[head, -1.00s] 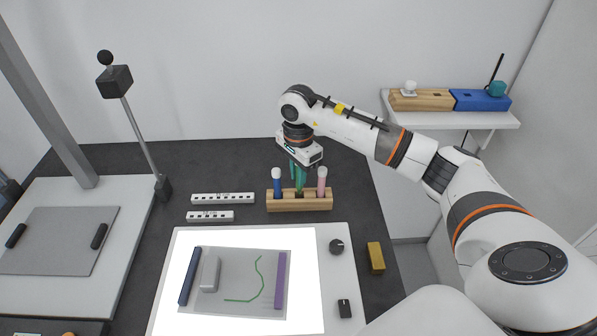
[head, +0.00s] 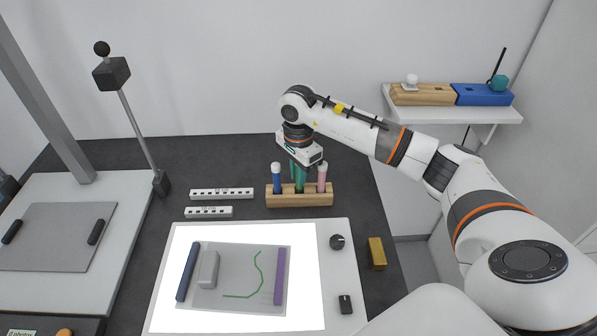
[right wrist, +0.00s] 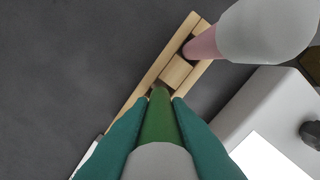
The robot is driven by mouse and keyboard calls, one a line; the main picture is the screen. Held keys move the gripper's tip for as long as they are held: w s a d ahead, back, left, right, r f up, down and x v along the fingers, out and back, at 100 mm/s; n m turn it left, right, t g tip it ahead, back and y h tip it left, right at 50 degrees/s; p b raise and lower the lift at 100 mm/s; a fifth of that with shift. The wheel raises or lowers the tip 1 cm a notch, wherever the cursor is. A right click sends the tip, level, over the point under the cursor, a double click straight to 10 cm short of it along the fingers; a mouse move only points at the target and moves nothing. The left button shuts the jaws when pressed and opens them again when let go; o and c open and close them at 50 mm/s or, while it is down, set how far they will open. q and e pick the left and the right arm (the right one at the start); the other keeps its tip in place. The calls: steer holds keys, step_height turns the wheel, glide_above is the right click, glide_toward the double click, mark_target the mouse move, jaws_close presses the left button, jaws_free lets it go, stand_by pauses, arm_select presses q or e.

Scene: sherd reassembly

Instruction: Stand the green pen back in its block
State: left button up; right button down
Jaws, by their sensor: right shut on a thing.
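The wooden pen block (head: 300,201) stands on the dark table behind the light panel. A blue pen (head: 277,180) with a white cap stands at its left, and a pink pen (head: 322,180) at its right. My right gripper (head: 300,182) is over the middle of the block, its teal fingers pointing down. In the right wrist view the fingers are shut on the green pen (right wrist: 160,125), whose white end is nearest the camera. The pen's far end is at the block, by the middle; I cannot tell how deep it sits. My left gripper is not in view.
A lit panel (head: 308,300) with a grey sheet and bars lies in front of the block. White rulers (head: 222,193) lie left of it. A brass block (head: 377,253) is at the right. A lamp-like stand (head: 137,130) rises at the left.

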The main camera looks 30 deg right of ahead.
steer(key=shift+f+b, duration=0.7)
steer(key=shift+f, duration=0.1)
stand_by(0.4)
steer(key=c, duration=0.7)
jaws_free()
steer(key=shift+r+p, duration=2.2)
steer(key=shift+r, duration=1.35)
